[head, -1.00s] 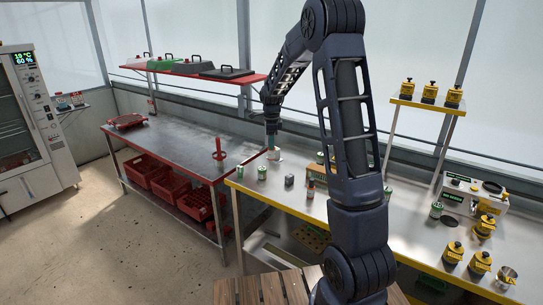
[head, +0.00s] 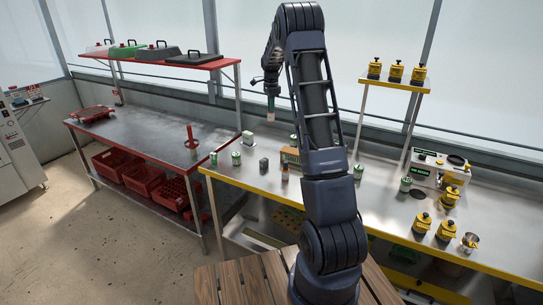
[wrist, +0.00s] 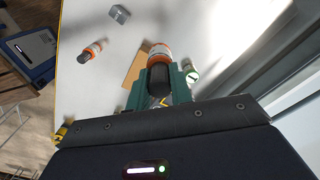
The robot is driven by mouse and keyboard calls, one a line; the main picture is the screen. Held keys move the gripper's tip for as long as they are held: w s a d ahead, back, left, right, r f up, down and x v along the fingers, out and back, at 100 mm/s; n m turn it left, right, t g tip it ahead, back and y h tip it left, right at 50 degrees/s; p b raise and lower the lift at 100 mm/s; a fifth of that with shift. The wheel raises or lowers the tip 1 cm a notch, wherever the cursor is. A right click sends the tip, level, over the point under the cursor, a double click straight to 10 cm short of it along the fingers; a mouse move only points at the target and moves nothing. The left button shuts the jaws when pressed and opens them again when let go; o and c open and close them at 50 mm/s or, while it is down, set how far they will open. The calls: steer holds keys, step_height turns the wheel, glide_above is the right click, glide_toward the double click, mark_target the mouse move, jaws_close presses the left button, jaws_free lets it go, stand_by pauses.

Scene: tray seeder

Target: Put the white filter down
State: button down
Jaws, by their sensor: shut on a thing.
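My gripper (head: 271,98) is raised over the back of the steel bench. In the wrist view its green fingers (wrist: 158,92) are shut on a small cylinder with a pale rim, an orange band and a dark part. I take this as the white filter (wrist: 159,53), but its white is barely seen. Its lower end shows small and pale in the head view (head: 271,116), apart from the bench top. The fingers hide part of it.
The steel bench (head: 385,222) holds a white-and-green box (head: 247,137), green-lidded jars (head: 236,158), a grey block (head: 264,164), and an orange vial with a dark cap (head: 285,172). Yellow-topped pots (head: 446,229) stand at the right. A red-edged table (head: 140,140) adjoins at the left.

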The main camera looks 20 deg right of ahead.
steer(key=shift+w+d+f, duration=0.15)
steer(key=shift+d+f, duration=0.05)
steer(key=shift+f, duration=0.15)
step_height(320, 180, down, 19)
steer(key=shift+f, duration=0.15)
steer(key=shift+f, duration=0.15)
steer(key=c, duration=1.3)
jaws_free()
steer(key=shift+o, duration=0.2)
